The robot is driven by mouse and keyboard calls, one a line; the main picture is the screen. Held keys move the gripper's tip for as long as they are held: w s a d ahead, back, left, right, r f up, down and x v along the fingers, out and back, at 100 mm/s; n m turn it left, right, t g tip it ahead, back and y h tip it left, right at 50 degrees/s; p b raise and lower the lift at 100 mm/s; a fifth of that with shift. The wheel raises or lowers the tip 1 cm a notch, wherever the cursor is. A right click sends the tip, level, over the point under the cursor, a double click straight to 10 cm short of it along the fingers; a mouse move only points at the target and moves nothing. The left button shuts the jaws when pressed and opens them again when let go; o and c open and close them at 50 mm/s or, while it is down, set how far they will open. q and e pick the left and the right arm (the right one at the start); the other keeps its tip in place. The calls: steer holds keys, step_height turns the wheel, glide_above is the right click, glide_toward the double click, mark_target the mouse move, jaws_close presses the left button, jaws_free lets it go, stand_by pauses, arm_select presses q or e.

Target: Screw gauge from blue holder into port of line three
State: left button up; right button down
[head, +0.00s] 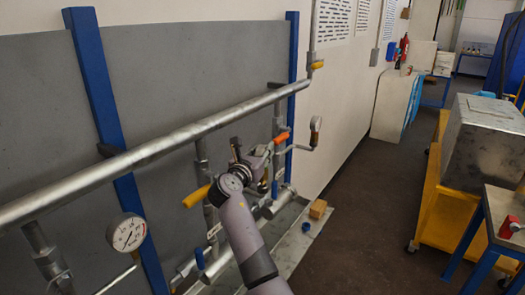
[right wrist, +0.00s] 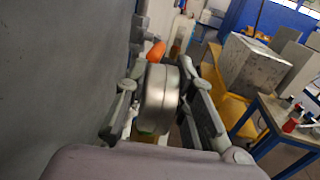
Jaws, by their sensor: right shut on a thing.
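My right gripper (head: 257,163) is up among the vertical pipes in the head view, below the long horizontal pipe. In the right wrist view its two fingers (right wrist: 163,105) are closed on the sides of a round metal gauge body (right wrist: 160,98). The gauge's dial face and its threaded end do not show there. Which port belongs to line three cannot be told, and any port near the gripper is hidden. A small blue round piece (head: 306,227), possibly the blue holder, lies on the ledge at lower right. My left gripper is not in view.
A white-faced gauge (head: 128,232) is at the left, another gauge (head: 315,128) right of the gripper. An orange handle (head: 281,138) and a yellow handle (head: 197,195) are close to the gripper. A yellow block (head: 318,209) lies on the ledge.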

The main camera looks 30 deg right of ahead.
steer(key=shift+r+p, duration=0.1)
steer(key=shift+p, duration=0.2)
steer(key=shift+f, duration=0.45)
steer(key=shift+f+b, duration=0.45)
steer(key=shift+f, duration=0.15)
stand_by(0.3)
steer(key=c, duration=1.4)
jaws_free()
steer(key=shift+o, duration=0.5)
steer(key=shift+a, duration=0.15)
